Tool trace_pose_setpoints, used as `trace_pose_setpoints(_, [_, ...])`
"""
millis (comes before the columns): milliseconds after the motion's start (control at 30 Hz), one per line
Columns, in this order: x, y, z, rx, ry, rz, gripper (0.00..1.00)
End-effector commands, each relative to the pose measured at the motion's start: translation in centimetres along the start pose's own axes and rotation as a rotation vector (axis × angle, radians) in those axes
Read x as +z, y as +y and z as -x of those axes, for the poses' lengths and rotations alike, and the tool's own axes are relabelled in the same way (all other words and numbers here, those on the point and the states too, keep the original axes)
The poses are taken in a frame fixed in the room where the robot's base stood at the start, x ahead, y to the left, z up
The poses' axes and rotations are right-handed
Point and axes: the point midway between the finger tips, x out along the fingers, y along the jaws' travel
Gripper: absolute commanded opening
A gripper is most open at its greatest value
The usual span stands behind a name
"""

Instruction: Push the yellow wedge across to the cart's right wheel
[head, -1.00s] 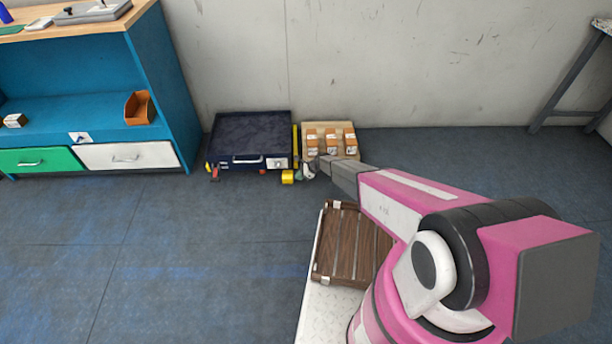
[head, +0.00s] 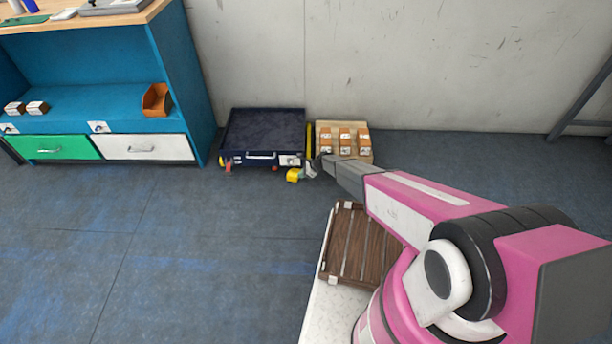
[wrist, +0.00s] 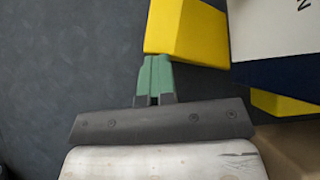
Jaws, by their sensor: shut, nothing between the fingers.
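The yellow wedge (head: 295,175) lies on the floor in front of the right front corner of the dark blue cart (head: 262,130). In the wrist view the wedge (wrist: 190,32) lies just beyond my green fingertips. My gripper (wrist: 155,78) is shut and empty, its tips at the wedge's near edge and seemingly touching it. In the head view my gripper (head: 312,169) is small, low at the wedge's right side. The cart's white label and blue side show at the wrist view's right. The cart's right wheel is too small to make out clearly.
A pallet (head: 345,158) with several orange-and-white boxes stands right of the cart, with a yellow strip (head: 309,142) between. A slatted brown crate (head: 358,245) is near my arm. A blue workbench (head: 182,75) stands left.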

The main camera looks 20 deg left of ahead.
Motion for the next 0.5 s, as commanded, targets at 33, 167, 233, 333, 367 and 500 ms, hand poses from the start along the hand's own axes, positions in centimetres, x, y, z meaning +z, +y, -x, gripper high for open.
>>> trace_pose_setpoints(33, [-0.1, -0.6, -0.1, -0.011, 0.001, -0.002, 0.0])
trace_pose_setpoints(167, [-0.1, -0.7, -0.1, -0.012, 0.002, -0.002, 0.0])
trace_pose_setpoints(233, [-0.1, -0.7, -0.1, -0.012, 0.002, -0.002, 0.0])
trace_pose_setpoints(333, [-0.4, -0.7, 0.1, -0.012, 0.002, -0.002, 0.0])
trace_pose_setpoints(367, [-0.6, -0.6, 0.3, -0.012, 0.002, -0.002, 0.0])
trace_pose_setpoints(500, [-2.0, -0.2, 1.9, -0.009, 0.002, -0.002, 0.0])
